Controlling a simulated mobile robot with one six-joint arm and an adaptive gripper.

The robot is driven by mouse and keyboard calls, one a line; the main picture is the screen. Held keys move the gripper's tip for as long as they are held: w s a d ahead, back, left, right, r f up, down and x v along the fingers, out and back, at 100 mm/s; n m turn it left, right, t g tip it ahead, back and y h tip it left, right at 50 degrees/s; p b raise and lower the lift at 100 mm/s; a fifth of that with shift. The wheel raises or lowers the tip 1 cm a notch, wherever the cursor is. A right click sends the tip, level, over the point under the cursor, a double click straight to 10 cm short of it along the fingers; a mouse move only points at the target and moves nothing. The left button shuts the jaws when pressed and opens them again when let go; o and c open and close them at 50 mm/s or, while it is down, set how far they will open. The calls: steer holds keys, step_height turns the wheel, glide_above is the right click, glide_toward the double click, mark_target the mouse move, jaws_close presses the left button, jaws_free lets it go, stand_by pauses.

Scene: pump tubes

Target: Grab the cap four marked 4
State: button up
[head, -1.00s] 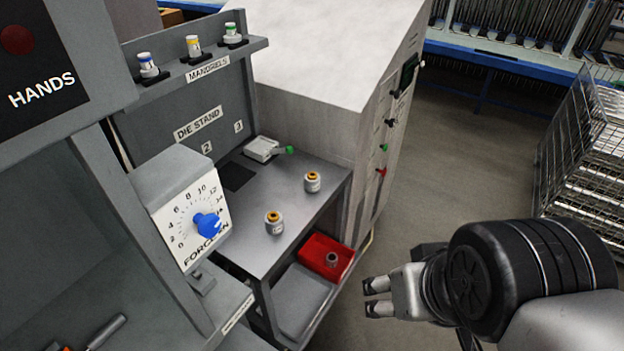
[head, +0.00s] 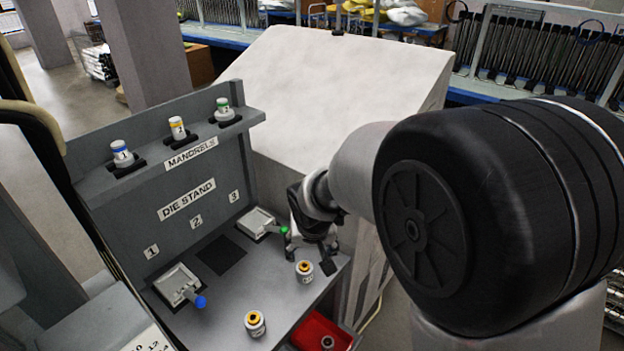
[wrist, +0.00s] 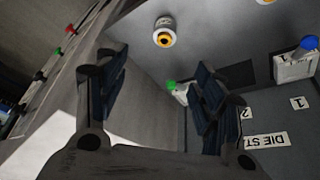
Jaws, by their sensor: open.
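Two pale cylindrical caps with orange tops stand upright on the grey bench; I cannot read a 4 on either. One (head: 304,272) is close to my gripper (head: 310,252), the other (head: 255,323) is nearer the front. My gripper is open and empty, over the right part of the bench. In the wrist view its fingers (wrist: 155,85) are spread wide. The nearer cap (wrist: 164,32) shows beyond them at top centre, not between them. The other is cut off by the top edge.
A red bin (head: 318,331) at the bench front holds a small grey part (head: 327,342). Die holders with a green-tipped (head: 258,222) and a blue-tipped lever (head: 180,286) stand behind. Several mandrels (head: 178,129) line the upper shelf. A large pale cabinet (head: 335,85) flanks the bench.

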steer(key=b, duration=0.3)
glide_toward(304, 265)
steer(key=x, duration=0.5)
steer(key=shift+f, duration=0.1)
steer(key=b+x, duration=0.2)
steer(key=x, duration=0.3)
steer(key=shift+f, duration=0.15)
steer(key=c, duration=1.2)
steer(key=shift+c, duration=0.5)
